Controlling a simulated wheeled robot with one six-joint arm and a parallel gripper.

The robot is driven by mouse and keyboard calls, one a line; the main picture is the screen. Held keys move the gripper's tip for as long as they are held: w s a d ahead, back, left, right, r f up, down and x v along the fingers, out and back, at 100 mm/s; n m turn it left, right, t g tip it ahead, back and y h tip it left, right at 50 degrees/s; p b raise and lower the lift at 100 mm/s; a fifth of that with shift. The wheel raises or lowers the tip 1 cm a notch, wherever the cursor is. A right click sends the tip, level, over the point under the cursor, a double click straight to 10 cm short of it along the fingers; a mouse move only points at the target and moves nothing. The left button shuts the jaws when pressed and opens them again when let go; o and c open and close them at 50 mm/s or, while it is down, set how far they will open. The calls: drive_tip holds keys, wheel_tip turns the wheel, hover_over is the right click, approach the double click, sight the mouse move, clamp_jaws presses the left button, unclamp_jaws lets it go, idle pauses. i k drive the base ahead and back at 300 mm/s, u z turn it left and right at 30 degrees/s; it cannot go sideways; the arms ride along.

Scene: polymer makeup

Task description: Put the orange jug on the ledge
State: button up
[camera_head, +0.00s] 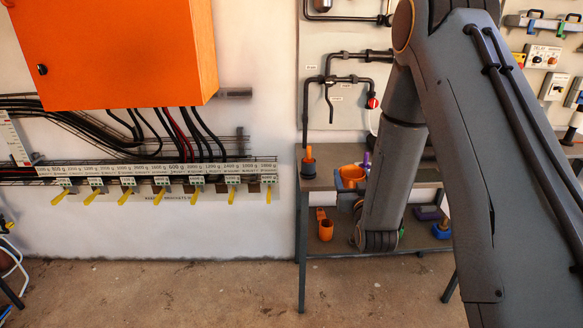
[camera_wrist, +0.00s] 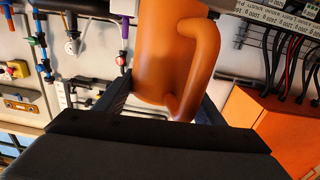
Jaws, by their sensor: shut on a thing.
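The orange jug (camera_wrist: 160,55) fills the upper middle of the wrist view, with its curved handle on the right side. My gripper (camera_wrist: 160,100) is shut on the jug, with one dark finger on each side of it. In the head view the orange jug (camera_head: 352,174) shows just left of my forearm, at bench-top height, partly hidden by my arm. The jug's base and its gap to the bench top (camera_head: 330,181) are hard to tell. Which surface is the ledge is not clear.
A small orange item (camera_head: 308,160) stands at the bench top's left end. Pipes (camera_head: 345,80) run on the wall behind. Floor in front is clear.

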sight(329, 166)
drive_tip(key=u, duration=0.05)
drive_tip(key=i, duration=1)
